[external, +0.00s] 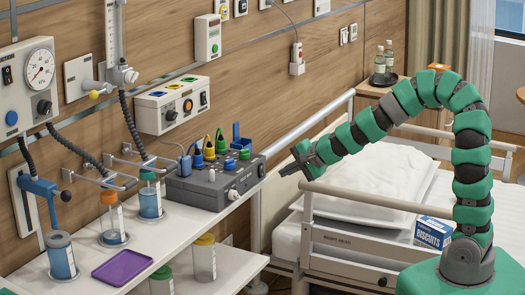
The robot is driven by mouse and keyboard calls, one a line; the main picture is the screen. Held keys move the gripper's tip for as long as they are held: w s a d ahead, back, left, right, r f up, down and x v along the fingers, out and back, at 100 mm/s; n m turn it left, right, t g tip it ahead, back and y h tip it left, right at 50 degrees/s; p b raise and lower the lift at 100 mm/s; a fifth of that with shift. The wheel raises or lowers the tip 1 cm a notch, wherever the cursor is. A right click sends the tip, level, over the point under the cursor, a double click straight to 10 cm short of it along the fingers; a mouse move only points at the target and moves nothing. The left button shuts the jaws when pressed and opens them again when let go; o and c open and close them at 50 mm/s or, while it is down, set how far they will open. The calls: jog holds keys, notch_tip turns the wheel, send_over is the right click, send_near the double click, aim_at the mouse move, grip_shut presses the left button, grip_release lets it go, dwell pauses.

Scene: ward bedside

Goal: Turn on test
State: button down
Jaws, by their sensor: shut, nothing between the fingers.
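My gripper (286,171) is shut and empty. It is held out to the left over the bed rail, its tips in the air to the right of the grey box and apart from it. The grey box (190,190) stands on the white shelf, with several coloured plugs on top and a white knob on its front; its small lettering is too small to read. A white wall panel (150,116) behind it has coloured labels, an orange-lit button and black switches. I cannot tell which control is marked test.
Bottles in holders and a purple tray (122,265) are on the shelf (190,235). A gauge unit (30,85) and hoses hang at left. The bed rail (365,196) runs below my arm. A biscuits box (433,232) is on the bed.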

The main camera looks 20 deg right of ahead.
aim_at(262, 172)
jog(key=shift+w+a+f+b, duration=0.15)
jog(key=shift+w+a+f, duration=0.1)
jog(key=shift+w+a, duration=0.4)
jog(key=shift+w+a+f+b, duration=0.1)
jog(key=shift+w+a+f, duration=0.2)
jog(key=shift+w+a, duration=0.3)
jog(key=shift+w+a+f+b, duration=0.15)
jog(key=shift+w+a+f, duration=0.1)
jog(key=shift+w+a, duration=0.4)
jog(key=shift+w, duration=0.1)
jog(key=shift+a+r+p, duration=0.1)
jog(key=shift+r+p, duration=0.1)
jog(key=shift+p, duration=0.1)
jog(key=shift+r+p, duration=0.6)
jog(key=shift+r, duration=0.1)
jog(key=shift+f, duration=0.1)
